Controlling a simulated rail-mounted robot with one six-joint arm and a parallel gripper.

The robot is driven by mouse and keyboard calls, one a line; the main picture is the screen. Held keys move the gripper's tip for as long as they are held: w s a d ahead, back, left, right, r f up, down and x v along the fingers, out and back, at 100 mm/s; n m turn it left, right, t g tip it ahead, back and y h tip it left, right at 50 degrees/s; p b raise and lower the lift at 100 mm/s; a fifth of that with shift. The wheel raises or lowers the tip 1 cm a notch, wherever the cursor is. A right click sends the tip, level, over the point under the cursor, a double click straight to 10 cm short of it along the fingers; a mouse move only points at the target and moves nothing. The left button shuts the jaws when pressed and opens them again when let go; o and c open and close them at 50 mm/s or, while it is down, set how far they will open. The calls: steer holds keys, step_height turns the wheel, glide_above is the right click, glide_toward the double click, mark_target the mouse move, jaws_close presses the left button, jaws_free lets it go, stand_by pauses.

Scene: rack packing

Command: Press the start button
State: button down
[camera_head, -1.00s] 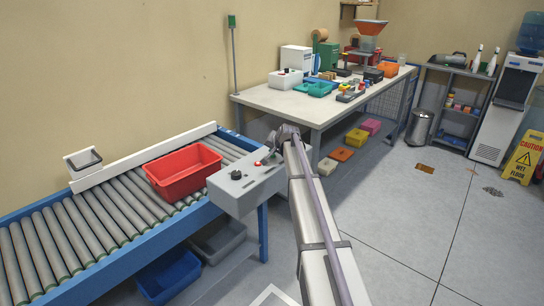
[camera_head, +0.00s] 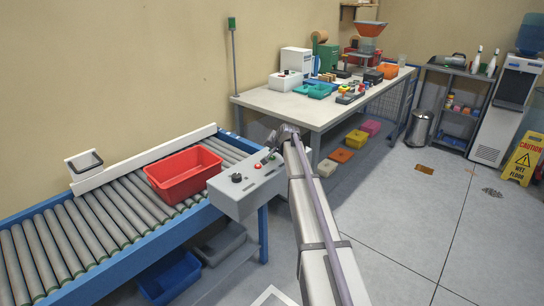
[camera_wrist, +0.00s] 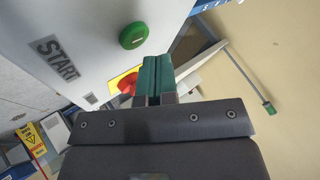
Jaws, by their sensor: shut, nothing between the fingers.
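The grey control box (camera_head: 243,191) stands at the near edge of the roller conveyor in the head view. In the wrist view a round green button (camera_wrist: 133,36) sits on its pale face, with the printed START label (camera_wrist: 55,58) to the left. My gripper (camera_wrist: 153,60) is shut and empty, its teal fingertips just below and right of the green button in the picture. Whether they touch the box cannot be told. A red button (camera_wrist: 127,83) on a yellow plate is partly behind the fingers. In the head view my gripper is small and over the far end of the box.
A red bin (camera_head: 186,173) sits on the conveyor rollers (camera_head: 75,228) left of the box. A black knob (camera_head: 236,177) stands up from the box top. A white worktable (camera_head: 315,112) with several items stands behind. Open floor lies to the right.

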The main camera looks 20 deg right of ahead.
mark_target(273, 157)
step_height(273, 157, up, 5)
steer(key=p, duration=0.5)
stand_by(0.3)
